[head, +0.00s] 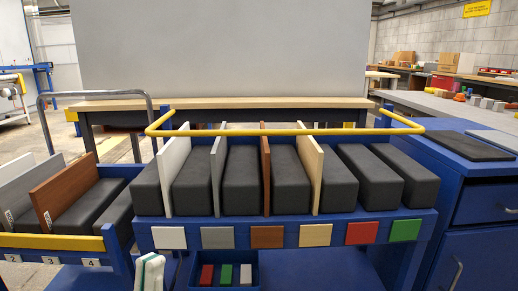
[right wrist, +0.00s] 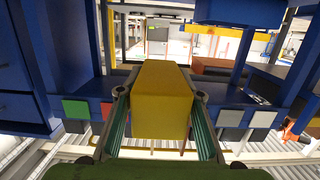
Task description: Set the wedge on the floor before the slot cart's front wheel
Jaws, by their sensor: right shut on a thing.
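The wedge (right wrist: 160,92) is a yellow block in the right wrist view. My right gripper (right wrist: 160,97) is shut on it, with a green-padded finger along each side. In the head view the slot cart (head: 58,242) stands at the left, with a yellow front edge, numbered slots, boards between dark pads and a grey handle behind. Its wheels are not visible there. Part of my left gripper (head: 150,272), white and green, shows at the bottom edge of the head view. Its jaw opening cannot be made out, and my right gripper does not show in this view.
A blue rack (head: 290,233) with colour tags holds boards between dark pads at the centre. A small blue bin (head: 224,286) with coloured blocks sits below it. A blue cabinet (head: 485,240) stands close on the right.

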